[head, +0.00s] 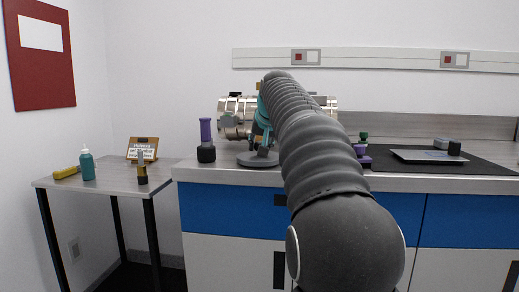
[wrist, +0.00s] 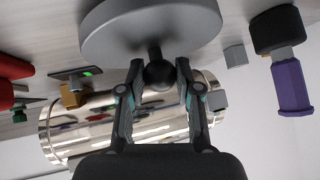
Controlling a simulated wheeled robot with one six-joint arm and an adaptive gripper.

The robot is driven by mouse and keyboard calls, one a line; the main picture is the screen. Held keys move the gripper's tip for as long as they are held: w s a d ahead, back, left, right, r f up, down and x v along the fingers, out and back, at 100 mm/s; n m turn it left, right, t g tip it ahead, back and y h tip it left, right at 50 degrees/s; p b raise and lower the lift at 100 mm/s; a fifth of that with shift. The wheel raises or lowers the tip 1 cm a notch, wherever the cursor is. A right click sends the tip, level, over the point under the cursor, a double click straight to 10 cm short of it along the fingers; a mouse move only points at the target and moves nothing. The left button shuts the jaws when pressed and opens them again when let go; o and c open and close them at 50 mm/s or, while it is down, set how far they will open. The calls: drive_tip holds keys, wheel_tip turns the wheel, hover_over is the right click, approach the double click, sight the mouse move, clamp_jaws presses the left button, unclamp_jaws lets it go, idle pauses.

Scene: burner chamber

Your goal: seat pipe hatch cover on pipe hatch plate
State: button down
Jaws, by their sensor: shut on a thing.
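The pipe hatch cover is a grey round disc (wrist: 150,25) with a dark knob (wrist: 158,74). My gripper (wrist: 156,80) is shut on that knob, one finger on each side. In the head view the disc (head: 258,159) hangs flat below my gripper (head: 261,143), just in front of the shiny pipe (head: 236,117); whether it touches the bench I cannot tell. The pipe also shows behind the fingers in the wrist view (wrist: 70,133). My arm hides part of the pipe in the head view. I cannot pick out the pipe hatch plate.
A purple-handled tool with a black base (head: 206,140) stands on the bench (head: 190,172) left of the pipe. A dark mat (head: 490,165) with a grey plate lies at right. A side table (head: 100,178) holds a teal bottle (head: 87,165) and a sign (head: 143,146).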

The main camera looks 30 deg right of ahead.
drive_tip(key=r+p, duration=0.1)
drive_tip(key=r, duration=0.1)
drive_tip(key=d+r, duration=0.1)
drive_tip(key=r, duration=0.1)
drive_tip(key=shift+r+p, duration=0.1)
drive_tip(key=shift+p, duration=0.25)
drive_tip(key=d+r+p, duration=0.3)
drive_tip(key=d+r, duration=0.3)
drive_tip(key=d, duration=0.4)
drive_tip(key=shift+s+d, duration=0.35)
drive_tip(key=c, duration=1.7)
unclamp_jaws()
clamp_jaws()
